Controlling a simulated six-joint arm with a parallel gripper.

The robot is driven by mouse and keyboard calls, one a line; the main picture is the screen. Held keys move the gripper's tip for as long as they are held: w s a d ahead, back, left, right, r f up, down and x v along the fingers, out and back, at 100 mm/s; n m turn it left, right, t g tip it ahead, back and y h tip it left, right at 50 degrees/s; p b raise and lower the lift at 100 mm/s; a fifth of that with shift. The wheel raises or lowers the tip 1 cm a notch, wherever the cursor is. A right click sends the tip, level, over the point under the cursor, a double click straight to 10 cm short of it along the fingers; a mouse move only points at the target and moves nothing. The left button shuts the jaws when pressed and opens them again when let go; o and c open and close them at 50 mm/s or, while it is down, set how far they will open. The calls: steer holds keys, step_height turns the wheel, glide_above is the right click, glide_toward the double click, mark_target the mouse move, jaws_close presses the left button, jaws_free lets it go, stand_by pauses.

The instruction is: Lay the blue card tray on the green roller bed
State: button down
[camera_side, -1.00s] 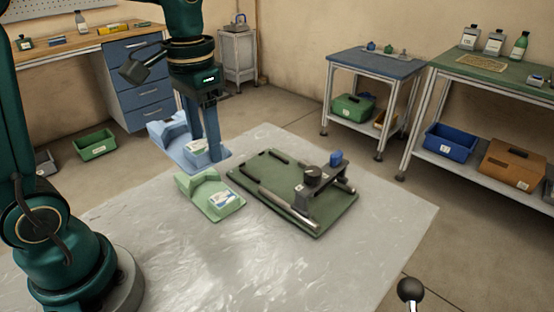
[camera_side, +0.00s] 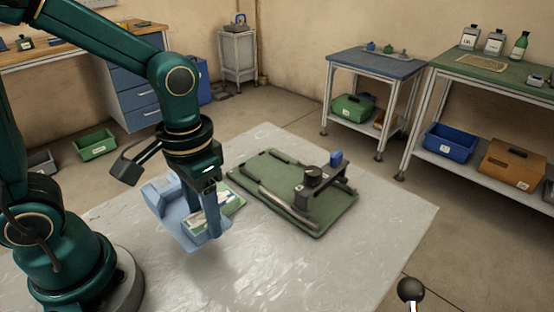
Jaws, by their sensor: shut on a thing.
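The blue card tray (camera_side: 168,206) is in my gripper (camera_side: 208,226). The fingers are shut on its right part, and the tray appears raised, with a faint shadow on the table under it. The green roller bed (camera_side: 325,222) lies flat to the right of my gripper. It carries dark rollers and a bracket with a dark knob and a blue block (camera_side: 336,158). The blue tray is apart from the bed.
The pale worktable (camera_side: 310,275) is clear in front of the bed. A dark ball-topped lever (camera_side: 411,290) stands at the front right. A blue-topped side table (camera_side: 375,63) and a shelf with a blue bin (camera_side: 450,142) stand behind. A green bin (camera_side: 95,145) sits on the floor.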

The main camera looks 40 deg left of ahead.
glide_above(231, 270)
step_height(231, 270, down, 3)
steer(key=shift+s+a+r, duration=0.1)
steer(key=shift+r, duration=0.05)
steer(key=shift+f, duration=2.05)
steer(key=shift+c, duration=1.3)
jaws_free()
steer(key=shift+f, duration=0.1)
